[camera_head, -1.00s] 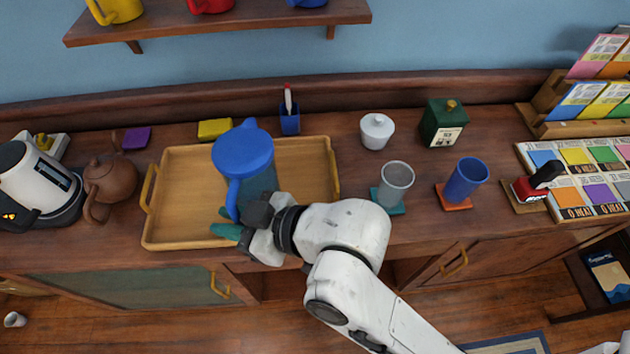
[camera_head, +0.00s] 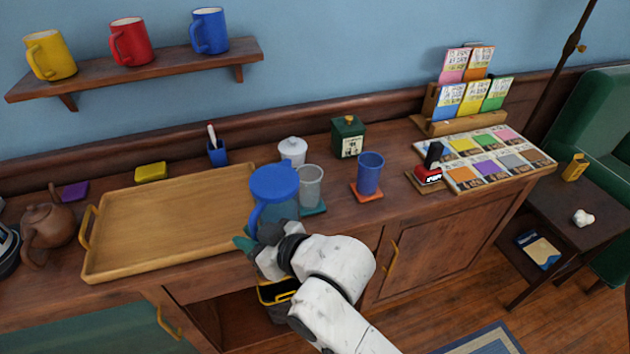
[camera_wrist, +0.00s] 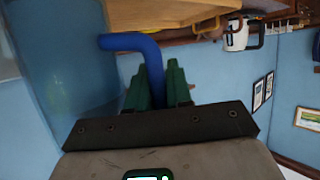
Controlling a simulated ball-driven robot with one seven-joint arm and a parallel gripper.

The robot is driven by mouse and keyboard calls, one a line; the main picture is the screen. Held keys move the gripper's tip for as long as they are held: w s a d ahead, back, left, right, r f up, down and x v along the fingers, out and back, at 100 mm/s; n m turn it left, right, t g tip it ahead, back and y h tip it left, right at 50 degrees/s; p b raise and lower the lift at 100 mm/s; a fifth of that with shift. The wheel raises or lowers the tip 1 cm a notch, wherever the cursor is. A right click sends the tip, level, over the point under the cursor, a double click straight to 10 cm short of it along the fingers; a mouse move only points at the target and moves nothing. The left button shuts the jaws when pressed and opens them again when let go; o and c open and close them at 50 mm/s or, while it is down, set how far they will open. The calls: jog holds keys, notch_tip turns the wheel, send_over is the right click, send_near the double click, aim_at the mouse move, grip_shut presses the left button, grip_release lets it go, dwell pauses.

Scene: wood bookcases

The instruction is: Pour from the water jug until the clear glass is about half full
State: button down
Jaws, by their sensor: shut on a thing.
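The water jug (camera_head: 280,206) has a blue lid and blue handle and a see-through bluish body. My gripper (camera_head: 256,246) is shut on its handle; the handle (camera_wrist: 148,62) also shows between the green fingers (camera_wrist: 160,86) in the wrist view. The jug looks upright, in front of and left of the clear glass. The clear glass (camera_head: 311,184) stands upright on a teal coaster (camera_head: 315,210), partly hidden by the jug. I cannot tell whether it holds any water, and the jug's water level is unclear.
A blue cup (camera_head: 369,172) on an orange coaster stands right of the glass. A white lidded pot (camera_head: 293,150) and a green canister (camera_head: 347,137) stand behind. The wooden tray (camera_head: 165,225) to the left is empty. A red stamp (camera_head: 429,174) sits further right.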

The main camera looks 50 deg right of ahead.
aim_at(263, 188)
jog(key=shift+r, duration=0.25)
jog(key=shift+w+d+r+m+g+y+p, duration=0.1)
jog(key=shift+d+r+m+g+y+p, duration=0.1)
jog(key=shift+d+r+m+y+p, duration=0.4)
jog(key=shift+w+d+r+m+g+y+p, duration=0.15)
jog(key=shift+r+m+y+p, duration=0.25)
jog(key=shift+r+m+p, duration=0.45)
jog(key=shift+d+f, duration=0.3)
jog(key=shift+f, duration=0.3)
jog(key=shift+w+d+r+m+y, duration=0.15)
jog(key=shift+d+r+m+y, duration=0.05)
jog(key=shift+d+m+y, duration=0.25)
jog(key=shift+w+d+r+m+y, duration=0.2)
jog(key=shift+d+m+y, duration=0.15)
jog(key=shift+d+m, duration=0.15)
jog(key=shift+w+d+r+m+g+y+p, duration=0.1)
jog(key=shift+d+r+m+g+y+p, duration=0.15)
jog(key=shift+d+r+m+y+p, duration=0.25)
jog(key=shift+w+d+r+m+y+p, duration=0.1)
jog(key=shift+d+r+m+y+p, duration=0.15)
jog(key=shift+r+m+p, duration=0.25)
jog(key=shift+d+r+m+y+p, duration=0.2)
jog(key=shift+r+p, duration=0.15)
jog(key=shift+r, duration=0.25)
jog(key=shift+w+d+r+m+y+p, duration=0.1)
jog(key=shift+d+r+m+y+p, duration=0.1)
jog(key=shift+r+m+y+p, duration=0.25)
dwell(2.4)
